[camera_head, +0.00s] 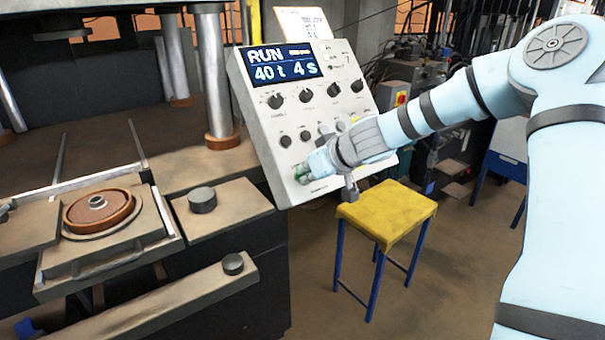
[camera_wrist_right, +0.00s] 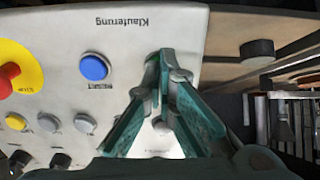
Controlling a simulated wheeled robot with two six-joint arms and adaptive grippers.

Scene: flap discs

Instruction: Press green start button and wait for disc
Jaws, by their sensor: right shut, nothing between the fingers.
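The grey control panel (camera_head: 285,130) leans beside the press, and its display (camera_head: 278,65) reads RUN, 40 t, 4 s. My right gripper (camera_head: 300,174) is shut and empty, with its fingertips at the panel's lower left corner. In the right wrist view the closed teal fingers (camera_wrist_right: 162,60) are over the panel face, close to a blue button (camera_wrist_right: 94,67). I cannot make out the green start button; the fingers may cover it. A brown disc (camera_head: 97,212) with a metal hub sits in the press tray (camera_head: 105,262). My left gripper is not in view.
A red knob (camera_wrist_right: 9,78) on a yellow plate and several small buttons are on the panel. A yellow-topped stool (camera_head: 390,212) stands below my right arm. Press columns (camera_head: 213,80) rise behind the tray. The floor around the stool is mostly clear.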

